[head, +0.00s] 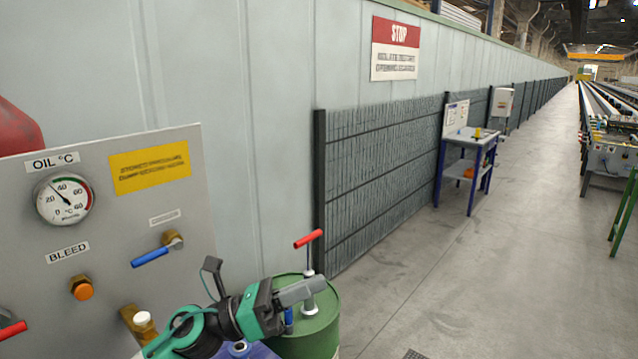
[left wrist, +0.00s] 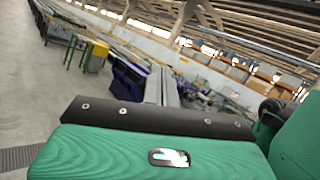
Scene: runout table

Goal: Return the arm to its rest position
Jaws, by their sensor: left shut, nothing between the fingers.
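My left arm, green and black, comes in from the bottom of the head view and points right. My left gripper (head: 304,291), grey at its tip, is shut with nothing held. It overlaps the view of a green drum (head: 318,338) and the red-handled pump (head: 308,240) on top. I cannot tell whether it touches them. The left wrist view is filled low down by my own green and black parts, and no fingertips show there. My right gripper is not in view.
A grey panel (head: 205,205) at left carries an oil gauge (head: 64,200), a blue-handled valve (head: 150,257) and an orange bleed knob (head: 83,289). A fence (head: 380,165) runs along the wall. A blue workbench (head: 468,150) stands farther off. The floor (head: 520,260) at right is clear.

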